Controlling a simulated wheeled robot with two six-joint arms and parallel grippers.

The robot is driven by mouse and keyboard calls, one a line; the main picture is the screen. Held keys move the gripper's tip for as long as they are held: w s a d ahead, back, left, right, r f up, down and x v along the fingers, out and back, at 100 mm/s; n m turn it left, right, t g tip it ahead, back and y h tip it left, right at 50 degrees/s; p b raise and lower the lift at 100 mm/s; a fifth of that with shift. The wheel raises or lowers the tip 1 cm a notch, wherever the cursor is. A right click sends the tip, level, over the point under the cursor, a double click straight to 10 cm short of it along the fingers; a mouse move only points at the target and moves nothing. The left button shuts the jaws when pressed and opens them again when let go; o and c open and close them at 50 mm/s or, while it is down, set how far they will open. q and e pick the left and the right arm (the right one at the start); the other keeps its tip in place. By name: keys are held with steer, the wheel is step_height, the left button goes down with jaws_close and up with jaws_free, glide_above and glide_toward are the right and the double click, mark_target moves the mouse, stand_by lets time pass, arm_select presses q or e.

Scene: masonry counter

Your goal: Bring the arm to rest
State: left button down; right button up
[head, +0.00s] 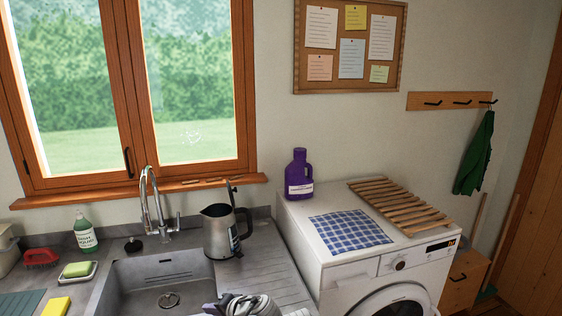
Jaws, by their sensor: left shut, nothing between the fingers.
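My left gripper (222,303) shows only in part at the bottom edge of the head view, over the front right part of the sink. Its fingers are shut with nothing between them. Grey and black parts beside it run out of the picture at the bottom. The rest of that arm is hidden below the frame. My right gripper is not in view.
Near the sink (120,290) stand a tap (150,200), a steel kettle (220,232), a green soap bottle (85,233) and a sponge dish (78,272). At right, a washing machine (335,268) bears a purple bottle (299,177), checked cloth (348,229) and wooden rack (400,205).

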arm_select(q)
steer(key=s+d+f+n+g+h, duration=0.1)
steer(key=s+d+f+g+h, duration=0.6)
steer(key=s+d+f, duration=0.3)
steer(key=s+d+h, duration=0.1)
steer(key=s+d, duration=0.1)
steer(key=s, duration=0.2)
steer(key=shift+s+d, duration=0.3)
steer(key=shift+s, duration=0.1)
steer(key=shift+a+n, duration=0.1)
steer(key=shift+n, duration=0.2)
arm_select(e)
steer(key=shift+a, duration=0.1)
